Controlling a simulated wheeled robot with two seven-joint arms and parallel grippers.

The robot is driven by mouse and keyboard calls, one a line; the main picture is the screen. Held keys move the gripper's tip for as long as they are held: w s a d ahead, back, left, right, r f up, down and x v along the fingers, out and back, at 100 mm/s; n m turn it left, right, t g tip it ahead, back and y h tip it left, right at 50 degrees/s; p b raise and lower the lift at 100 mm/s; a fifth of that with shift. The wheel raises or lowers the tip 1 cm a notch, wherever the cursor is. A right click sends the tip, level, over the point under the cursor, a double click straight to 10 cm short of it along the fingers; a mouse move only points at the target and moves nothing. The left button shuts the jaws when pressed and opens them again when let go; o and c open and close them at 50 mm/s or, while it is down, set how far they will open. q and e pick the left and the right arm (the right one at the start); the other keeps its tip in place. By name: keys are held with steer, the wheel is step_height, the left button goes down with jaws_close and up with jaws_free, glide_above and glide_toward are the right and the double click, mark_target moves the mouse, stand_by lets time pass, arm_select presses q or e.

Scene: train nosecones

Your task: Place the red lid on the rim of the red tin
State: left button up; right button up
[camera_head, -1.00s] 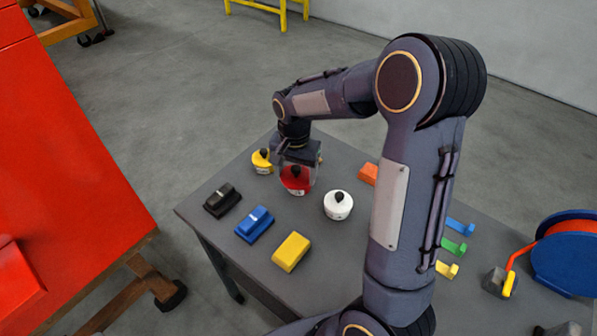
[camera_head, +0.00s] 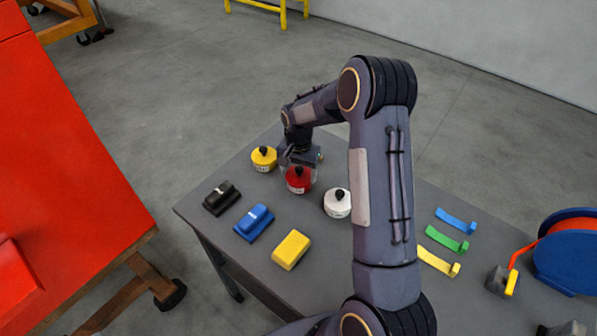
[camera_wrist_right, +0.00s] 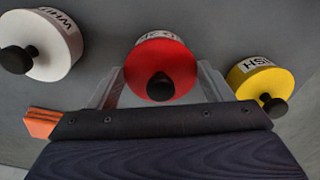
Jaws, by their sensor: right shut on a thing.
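The red tin (camera_head: 299,184) stands on the grey table between a yellow tin and a white tin. The red lid (camera_wrist_right: 150,58), with a black knob, appears at the top of the tin; the seam between them is too small to make out. My right gripper (camera_head: 298,162) reaches down from behind, its clear fingers on both sides of the red lid. In the wrist view my right gripper (camera_wrist_right: 160,80) is shut on the lid, with the knob between the fingers. My left gripper is not in view.
The yellow tin (camera_head: 263,159) and white tin (camera_head: 338,204) stand close by on either side. Black (camera_head: 221,198), blue (camera_head: 254,222) and yellow (camera_head: 291,250) blocks lie in front. Coloured strips (camera_head: 447,240) and a blue reel (camera_head: 570,255) are at the right.

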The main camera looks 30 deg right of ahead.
steer(key=shift+f, duration=0.2)
steer(key=o, duration=1)
steer(key=shift+r, duration=0.1)
steer(key=shift+o, duration=0.2)
